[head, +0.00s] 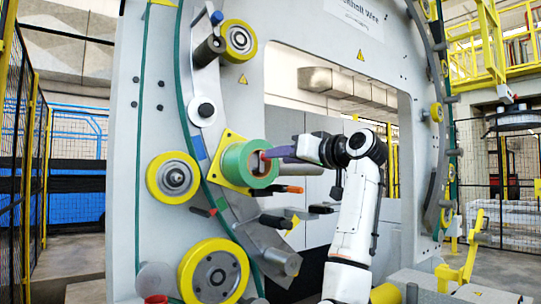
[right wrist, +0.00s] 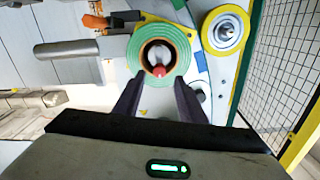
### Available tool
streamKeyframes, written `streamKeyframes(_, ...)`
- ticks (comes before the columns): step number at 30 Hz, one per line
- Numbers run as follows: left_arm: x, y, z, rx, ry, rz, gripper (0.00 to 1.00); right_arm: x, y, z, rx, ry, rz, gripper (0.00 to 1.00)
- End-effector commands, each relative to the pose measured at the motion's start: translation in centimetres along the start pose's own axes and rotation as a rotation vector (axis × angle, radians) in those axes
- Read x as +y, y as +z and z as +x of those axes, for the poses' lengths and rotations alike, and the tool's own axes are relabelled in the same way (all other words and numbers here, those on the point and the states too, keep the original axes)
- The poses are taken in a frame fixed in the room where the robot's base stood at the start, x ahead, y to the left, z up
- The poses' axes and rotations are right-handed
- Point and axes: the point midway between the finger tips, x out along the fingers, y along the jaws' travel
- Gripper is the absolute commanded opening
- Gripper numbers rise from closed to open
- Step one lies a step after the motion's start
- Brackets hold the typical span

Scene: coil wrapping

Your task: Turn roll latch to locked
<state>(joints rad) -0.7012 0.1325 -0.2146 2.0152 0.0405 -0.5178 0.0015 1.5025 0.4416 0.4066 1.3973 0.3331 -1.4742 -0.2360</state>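A green roll (head: 236,162) sits on a yellow plate on the grey machine ring in the head view. It also shows in the right wrist view (right wrist: 134,52), facing the camera. A small red latch piece (right wrist: 159,71) shows at the lower part of the roll's hollow core; its red tip also shows in the head view (head: 264,157). My right gripper (head: 270,154) is in front of the roll. In the right wrist view its two dark fingers (right wrist: 158,82) are spread apart and empty, with the red piece between and beyond their tips. My left gripper is not in view.
An orange-tipped handle (head: 289,189) sticks out just below the roll. A grey cylinder (right wrist: 68,50) lies beside the roll in the right wrist view. Yellow-rimmed wheels (head: 173,178) surround the roll on the machine. A wide opening lies behind my right arm.

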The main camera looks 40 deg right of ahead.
Motion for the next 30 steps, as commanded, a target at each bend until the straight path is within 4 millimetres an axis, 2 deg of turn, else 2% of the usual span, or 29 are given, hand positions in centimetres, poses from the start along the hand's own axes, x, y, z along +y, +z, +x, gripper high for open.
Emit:
streamKeyframes(3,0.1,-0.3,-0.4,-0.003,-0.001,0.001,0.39,-0.1,-0.2,2.2,-0.002,-0.002,0.002,0.37)
streamKeyframes(9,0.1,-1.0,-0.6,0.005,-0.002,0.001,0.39,0.0,-0.2,4.5,0.001,0.001,0.001,0.37)
streamKeyframes(20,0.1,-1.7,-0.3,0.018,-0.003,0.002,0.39,0.1,0.0,5.1,0.002,0.002,-0.001,0.37)
streamKeyframes(27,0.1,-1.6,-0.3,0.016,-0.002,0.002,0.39,0.1,0.0,5.1,0.002,0.002,0.000,0.00)
streamKeyframes(30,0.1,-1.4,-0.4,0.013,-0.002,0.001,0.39,0.1,0.0,5.1,0.001,0.002,0.000,0.00)
